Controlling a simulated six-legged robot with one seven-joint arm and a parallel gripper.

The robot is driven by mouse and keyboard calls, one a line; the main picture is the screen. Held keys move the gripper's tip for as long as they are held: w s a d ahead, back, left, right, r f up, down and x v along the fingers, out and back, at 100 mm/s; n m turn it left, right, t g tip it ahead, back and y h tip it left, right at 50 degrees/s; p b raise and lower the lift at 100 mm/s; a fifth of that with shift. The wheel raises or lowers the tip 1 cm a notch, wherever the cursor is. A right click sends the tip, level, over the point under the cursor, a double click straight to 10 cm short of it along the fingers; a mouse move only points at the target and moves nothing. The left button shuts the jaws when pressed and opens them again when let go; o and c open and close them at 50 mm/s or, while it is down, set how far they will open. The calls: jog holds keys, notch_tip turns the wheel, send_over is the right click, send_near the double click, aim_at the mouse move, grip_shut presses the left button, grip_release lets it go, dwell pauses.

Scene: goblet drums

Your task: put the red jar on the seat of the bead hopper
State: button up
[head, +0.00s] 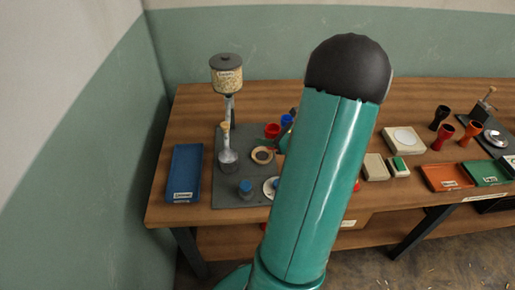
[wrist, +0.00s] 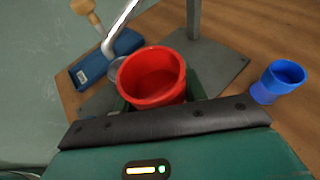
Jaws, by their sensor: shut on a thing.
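The red jar (wrist: 155,80) is open-topped and sits between the dark green fingers of my gripper (wrist: 158,95) in the wrist view. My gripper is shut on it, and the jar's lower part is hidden. In the head view the red jar (head: 272,131) shows just left of my arm, above the grey base plate (head: 212,190). The bead hopper (head: 227,75) stands at the left, a clear bead-filled container with a dark lid on a post. I cannot clearly make out its seat. In the wrist view a grey post (wrist: 193,20) rises beyond the jar.
A blue cup (wrist: 278,82) stands right of the jar. A blue tray (head: 186,172) lies left of the plate. My arm hides the table's middle.

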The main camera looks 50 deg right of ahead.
send_over(258, 154)
jog(key=f, duration=0.5)
jog(key=shift+s+f, duration=0.25)
jog(key=shift+w+f, duration=0.15)
jog(key=shift+f, duration=0.7)
jog(key=shift+w+f, duration=0.1)
jog(key=shift+f, duration=0.75)
jog(key=shift+f, duration=0.1)
jog(key=o, duration=1)
jog(key=shift+f, duration=0.1)
